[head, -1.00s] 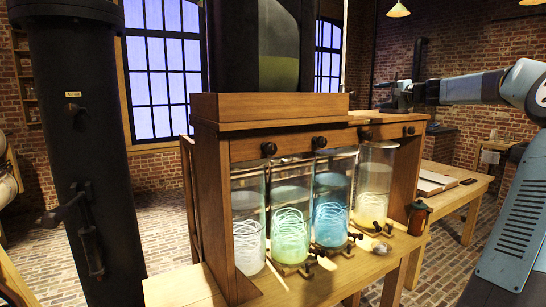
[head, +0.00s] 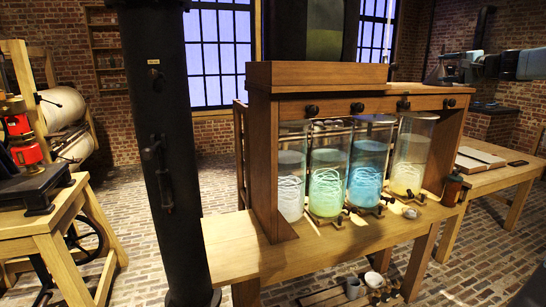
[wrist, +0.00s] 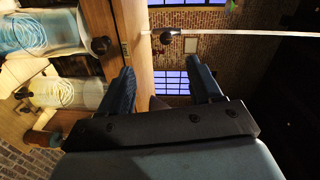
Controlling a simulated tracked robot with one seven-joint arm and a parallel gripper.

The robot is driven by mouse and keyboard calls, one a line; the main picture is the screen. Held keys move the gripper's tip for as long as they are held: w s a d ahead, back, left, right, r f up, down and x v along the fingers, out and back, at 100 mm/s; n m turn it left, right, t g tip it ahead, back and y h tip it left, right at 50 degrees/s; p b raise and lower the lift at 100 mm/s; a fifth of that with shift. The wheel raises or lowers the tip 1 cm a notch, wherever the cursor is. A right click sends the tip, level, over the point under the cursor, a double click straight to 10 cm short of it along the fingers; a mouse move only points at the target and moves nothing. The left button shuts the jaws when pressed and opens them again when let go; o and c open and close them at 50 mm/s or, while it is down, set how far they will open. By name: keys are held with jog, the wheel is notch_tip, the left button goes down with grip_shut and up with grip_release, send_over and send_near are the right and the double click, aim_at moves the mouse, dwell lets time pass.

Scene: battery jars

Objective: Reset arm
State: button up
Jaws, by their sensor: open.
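My gripper (head: 440,70) is at the upper right of the head view, beside the right end of the wooden jar cabinet's top (head: 300,75). Its two blue fingers stand wide apart in the wrist view (wrist: 160,78), with nothing between them. Several glass jars stand in the cabinet: a whitish one (head: 291,185), a green one (head: 327,185), a blue one (head: 366,175) and a yellowish one (head: 410,165). The blue jar (wrist: 35,30) and yellowish jar (wrist: 60,93) also show sideways in the wrist view, left of the fingers.
A tall black column (head: 155,110) stands left of the cabinet. A red and black machine sits on a wooden table (head: 60,235) at far left. A side table (head: 515,172) with an open book stands at right. Brick floor (head: 200,175) is open between the column and cabinet.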

jog(key=a+f+n+g, duration=0.2)
jog(key=a+f, duration=0.2)
jog(key=a, duration=0.5)
jog(key=a+f+n+g, duration=0.2)
jog(key=a+f+g, duration=0.15)
jog(key=a, duration=0.65)
jog(key=s+a+f+n+g+h, duration=0.1)
jog(key=s+a+f+n, duration=0.15)
jog(key=a, duration=0.35)
jog(key=s+a+f+n+g, duration=0.1)
jog(key=s+a+f+g, duration=0.1)
jog(key=s+a+f, duration=0.3)
jog(key=s+a+f+n+h, duration=0.1)
jog(key=s+a+h, duration=0.1)
jog(key=s+a, duration=0.45)
jog(key=s+d+f+n+h, duration=0.1)
jog(key=s+f, duration=0.1)
jog(key=s, duration=0.8)
jog(key=s+f+n+g+h, duration=0.1)
jog(key=s+f, duration=0.2)
jog(key=s, duration=0.8)
jog(key=s+d+f+n+g, duration=0.1)
jog(key=s+f+n, duration=0.1)
jog(key=s, duration=0.9)
jog(key=shift+s+d+f+h, duration=0.25)
jog(key=shift+d+f+h, duration=0.05)
jog(key=shift+h, duration=0.1)
